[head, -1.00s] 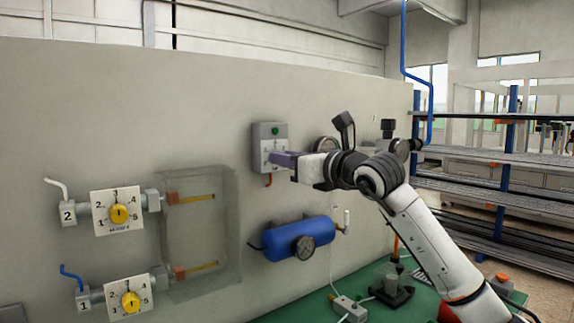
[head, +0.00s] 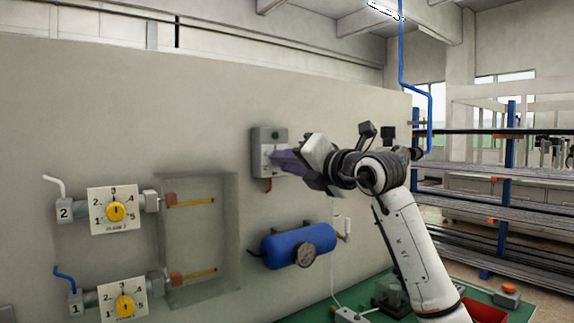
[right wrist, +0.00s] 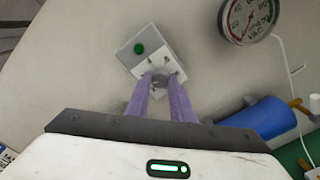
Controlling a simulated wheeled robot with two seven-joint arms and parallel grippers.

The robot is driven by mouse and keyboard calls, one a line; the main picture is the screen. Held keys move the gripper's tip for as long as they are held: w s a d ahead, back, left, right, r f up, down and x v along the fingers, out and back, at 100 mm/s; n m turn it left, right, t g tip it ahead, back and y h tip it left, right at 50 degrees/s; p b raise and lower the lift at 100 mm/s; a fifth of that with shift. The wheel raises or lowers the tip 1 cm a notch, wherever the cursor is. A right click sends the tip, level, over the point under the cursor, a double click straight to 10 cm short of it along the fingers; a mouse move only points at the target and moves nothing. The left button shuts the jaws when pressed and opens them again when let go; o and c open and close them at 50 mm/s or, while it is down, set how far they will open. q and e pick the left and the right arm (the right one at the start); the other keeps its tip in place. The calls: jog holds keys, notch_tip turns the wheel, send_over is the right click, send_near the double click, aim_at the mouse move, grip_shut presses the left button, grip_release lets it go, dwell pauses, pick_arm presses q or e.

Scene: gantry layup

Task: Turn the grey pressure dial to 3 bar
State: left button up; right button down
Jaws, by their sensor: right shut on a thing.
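The grey pressure dial (right wrist: 160,81) sits on the face of a light grey wall box with a green button (right wrist: 139,48). The box (head: 257,140) also shows in the head view, where the dial is mostly hidden by my fingers. My right gripper (right wrist: 161,84) is shut on the dial, with its two purple fingers on either side of it. In the head view my right gripper (head: 274,158) reaches the box from the right and is rolled at a slant. The dial's setting cannot be read. My left gripper is out of view.
Two yellow dials (head: 116,211) (head: 125,306) on white scale plates are on the wall at left, beside a clear cover (head: 228,235). A blue tank (head: 298,246) with a gauge (head: 306,255) is below the box. A large round gauge (right wrist: 250,18) shows in the right wrist view.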

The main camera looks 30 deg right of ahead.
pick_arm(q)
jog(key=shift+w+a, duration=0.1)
pick_arm(e)
jog(key=shift+m, duration=0.5)
jog(key=c, duration=1.5)
grip_release()
jog(key=shift+c, duration=0.2)
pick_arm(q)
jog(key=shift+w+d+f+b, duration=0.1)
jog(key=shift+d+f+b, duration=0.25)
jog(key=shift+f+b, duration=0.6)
pick_arm(e)
jog(key=s+d, duration=0.1)
jog(key=s, duration=0.9)
jog(key=shift+d, duration=0.2)
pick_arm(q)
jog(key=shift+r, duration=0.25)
pick_arm(e)
jog(key=shift+s, duration=0.1)
